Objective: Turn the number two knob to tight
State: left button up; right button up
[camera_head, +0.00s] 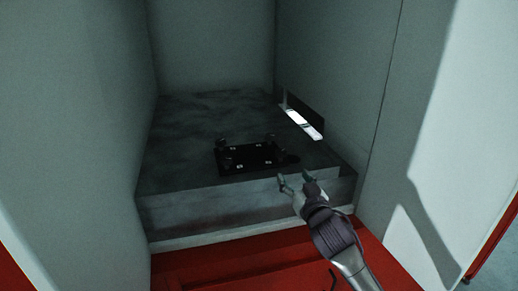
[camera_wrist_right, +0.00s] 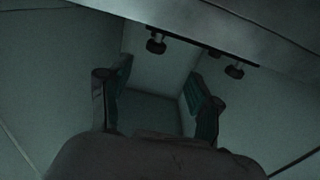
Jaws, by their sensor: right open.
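A black panel (camera_head: 250,160) with several small dark knobs lies on the grey block inside the alcove. One knob (camera_head: 222,144) stands at its far left and others stand along its right side. Small pale labels sit on the panel, too small to read, so I cannot tell which knob is number two. My right gripper (camera_head: 294,180) is open and empty at the block's front edge, to the right of and nearer than the panel. In the right wrist view, knobs (camera_wrist_right: 234,71) show beyond my open fingers (camera_wrist_right: 162,82), apart from them. My left gripper is out of view.
The grey block (camera_head: 180,170) has bare top around the panel. Pale walls (camera_head: 340,60) close in the left, back and right sides. A bright slot (camera_head: 303,123) is at the right wall. A red floor (camera_head: 240,260) lies in front.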

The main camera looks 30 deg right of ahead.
aim_at(279, 157)
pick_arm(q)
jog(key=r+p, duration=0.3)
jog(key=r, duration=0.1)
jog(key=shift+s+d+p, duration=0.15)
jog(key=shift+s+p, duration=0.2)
pick_arm(e)
jog(key=x, duration=1.3)
jog(key=shift+d+r, duration=0.15)
jog(key=shift+d, duration=0.2)
